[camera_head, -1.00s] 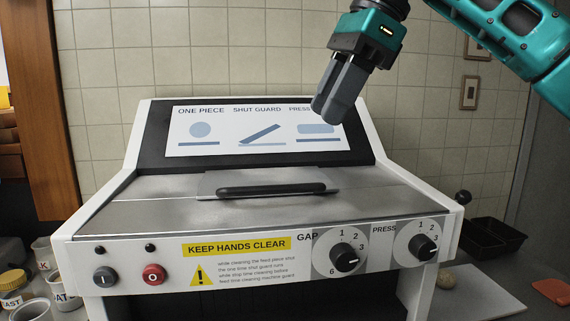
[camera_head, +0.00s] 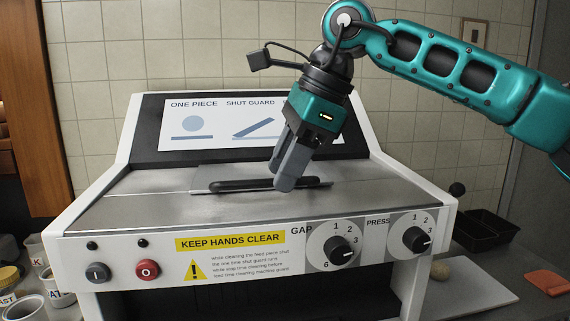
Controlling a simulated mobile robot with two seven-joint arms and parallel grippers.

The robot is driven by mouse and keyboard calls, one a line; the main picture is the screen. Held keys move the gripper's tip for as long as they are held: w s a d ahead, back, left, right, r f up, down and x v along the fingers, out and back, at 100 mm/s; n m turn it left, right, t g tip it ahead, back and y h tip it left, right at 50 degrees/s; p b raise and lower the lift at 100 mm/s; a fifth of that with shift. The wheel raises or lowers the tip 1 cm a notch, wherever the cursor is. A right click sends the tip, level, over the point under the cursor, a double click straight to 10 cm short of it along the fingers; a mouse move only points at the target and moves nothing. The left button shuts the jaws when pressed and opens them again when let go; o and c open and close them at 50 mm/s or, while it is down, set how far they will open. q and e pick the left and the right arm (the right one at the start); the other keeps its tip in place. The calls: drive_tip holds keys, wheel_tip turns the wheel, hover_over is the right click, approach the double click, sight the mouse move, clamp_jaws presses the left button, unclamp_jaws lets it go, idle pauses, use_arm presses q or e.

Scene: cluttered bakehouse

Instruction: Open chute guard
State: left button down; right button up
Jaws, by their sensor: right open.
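The chute guard (camera_head: 225,174) is a grey flap lying flat on the machine's metal top, with a black bar handle (camera_head: 236,184) along its front. My right gripper (camera_head: 284,184) points down at the right part of the handle, with its fingers overlapping the handle in the view. The fingers are open, but whether they touch or straddle the handle I cannot tell. My left gripper is not in view.
The machine's front has a grey button (camera_head: 98,273), a red button (camera_head: 147,270), a GAP dial (camera_head: 338,250) and a PRESS dial (camera_head: 421,241). Cups (camera_head: 30,308) stand at the lower left.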

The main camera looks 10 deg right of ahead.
drive_tip(key=shift+a+f, duration=0.1)
drive_tip(key=shift+f, duration=0.05)
drive_tip(key=shift+c, duration=0.3)
clamp_jaws()
idle(0.3)
